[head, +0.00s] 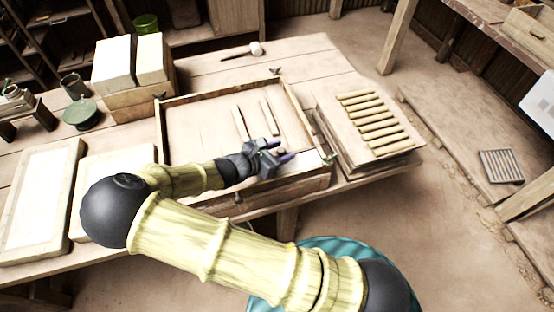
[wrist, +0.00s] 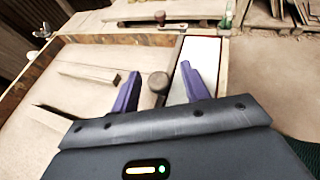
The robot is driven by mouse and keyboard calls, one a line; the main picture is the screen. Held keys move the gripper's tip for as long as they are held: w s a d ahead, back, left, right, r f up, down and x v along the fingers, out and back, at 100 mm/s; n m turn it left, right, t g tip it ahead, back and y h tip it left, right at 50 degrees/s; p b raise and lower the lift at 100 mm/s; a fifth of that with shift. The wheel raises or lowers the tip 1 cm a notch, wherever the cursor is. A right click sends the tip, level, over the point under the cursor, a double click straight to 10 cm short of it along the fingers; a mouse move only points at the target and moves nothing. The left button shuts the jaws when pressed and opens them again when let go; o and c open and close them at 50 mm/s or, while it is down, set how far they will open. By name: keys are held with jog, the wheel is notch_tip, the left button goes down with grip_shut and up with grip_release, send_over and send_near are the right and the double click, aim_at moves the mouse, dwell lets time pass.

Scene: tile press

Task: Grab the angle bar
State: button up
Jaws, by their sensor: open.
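My gripper (head: 278,153) is over the near right part of a shallow wooden frame (head: 201,92), its two purple fingers apart and nothing held between them. The fingers also show in the wrist view (wrist: 160,85). Two slim pale strips lie inside the frame, a left one (head: 240,124) and a right one (head: 268,118); one strip (wrist: 88,74) shows left of the fingers in the wrist view. I cannot tell whether either is the angle bar. A dark rounded knob (wrist: 158,82) appears between the fingers.
A white slab (wrist: 199,62) lies right of the fingers in the wrist view. A stack of boards with several rolled rods (head: 374,123) stands right of the frame. Pale slabs (head: 38,200) lie at left. A mallet (head: 255,48) lies at the back.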

dwell(0.3)
grip_shut()
jog(key=shift+r, duration=0.1)
notch_tip(320, 180, up, 18)
jog(key=shift+p, duration=0.4)
dwell(0.4)
dwell(0.5)
